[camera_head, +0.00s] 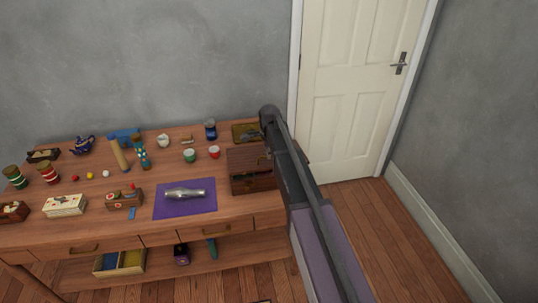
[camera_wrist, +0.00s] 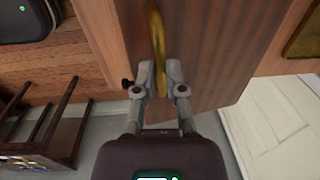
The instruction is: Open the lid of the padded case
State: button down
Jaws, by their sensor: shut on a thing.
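A brown box-shaped case (camera_head: 250,160) stands at the right end of the table, partly hidden by my arm. I see no padding on it and cannot tell from the head view how far its lid is raised. In the wrist view, a smooth brown wooden panel (camera_wrist: 205,60) carries a curved brass handle (camera_wrist: 155,25). My gripper (camera_wrist: 160,76) is shut on the lower part of this handle, one finger on each side. The fingertips are hidden from the head view by my arm.
The table holds a purple mat (camera_head: 170,211) with a silver object (camera_head: 185,193), a green cup (camera_head: 189,155), a red cup (camera_head: 214,152) and many small things. An olive-gold tray (camera_head: 239,128) lies behind the case. A cream door (camera_head: 350,80) stands to the right.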

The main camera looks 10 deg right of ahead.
jog(key=shift+w+d+r+p, duration=0.2)
jog(key=shift+w+r+p, duration=0.15)
jog(key=shift+r, duration=0.25)
jog(key=c, duration=1.3)
grip_release()
jog(key=shift+w+d+r, duration=0.1)
jog(key=shift+d, duration=0.1)
jog(key=o, duration=0.6)
jog(key=shift+f, duration=0.25)
jog(key=shift+a+r, duration=0.1)
jog(key=shift+a, duration=0.05)
jog(key=shift+a, duration=0.1)
jog(key=s+d+n, duration=0.2)
jog(key=s+n, duration=0.6)
jog(key=s, duration=0.7)
jog(key=s+d+n, duration=0.2)
jog(key=s+n, duration=0.7)
jog(key=s, duration=0.6)
jog(key=shift+s+d+g, duration=0.2)
jog(key=shift+s+g, duration=0.15)
jog(key=shift+g, duration=0.05)
